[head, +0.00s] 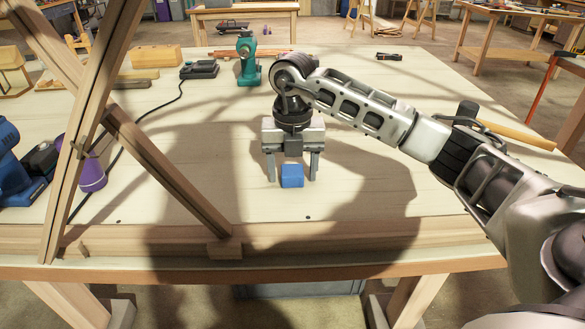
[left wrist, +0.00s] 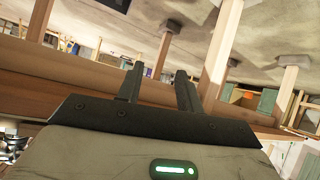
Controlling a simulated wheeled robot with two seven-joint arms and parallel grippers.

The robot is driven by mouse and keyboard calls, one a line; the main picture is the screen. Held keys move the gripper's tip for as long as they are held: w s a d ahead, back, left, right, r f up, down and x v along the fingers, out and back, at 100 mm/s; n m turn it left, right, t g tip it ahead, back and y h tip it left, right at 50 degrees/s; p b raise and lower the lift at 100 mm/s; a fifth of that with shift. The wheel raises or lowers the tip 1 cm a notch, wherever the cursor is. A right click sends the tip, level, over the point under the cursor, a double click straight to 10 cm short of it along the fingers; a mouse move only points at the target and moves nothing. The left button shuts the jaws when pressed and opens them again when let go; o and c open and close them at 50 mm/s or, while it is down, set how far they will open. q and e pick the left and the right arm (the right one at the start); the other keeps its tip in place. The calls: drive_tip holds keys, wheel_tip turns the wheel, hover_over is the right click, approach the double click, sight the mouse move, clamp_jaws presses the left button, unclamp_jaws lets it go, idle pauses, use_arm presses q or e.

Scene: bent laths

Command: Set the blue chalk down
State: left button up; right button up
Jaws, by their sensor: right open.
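The blue chalk (head: 291,176) is a small blue block on the pale wooden table (head: 370,200), near the front edge. My right gripper (head: 293,178) points down over it with its jaws open. One finger is on each side of the chalk, with a visible gap at both sides. The chalk appears to rest on the tabletop. My left gripper (left wrist: 158,82) shows only in the left wrist view. Its two dark fingers stand apart with nothing between them.
Crossed wooden laths (head: 100,100) stand at the left of the table. A purple cup-like object (head: 92,175) and a blue tool (head: 10,165) are behind them. A teal tool (head: 247,62) stands farther back. A wooden-handled hammer (head: 515,135) lies right. Tabletop around the chalk is clear.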

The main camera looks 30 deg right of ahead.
sight(293, 171)
use_arm(q)
drive_tip(key=shift+s+a+r+p, duration=0.1)
drive_tip(key=shift+p, duration=0.45)
use_arm(e)
wheel_tip(293, 171, up, 12)
use_arm(q)
drive_tip(key=shift+r, duration=0.1)
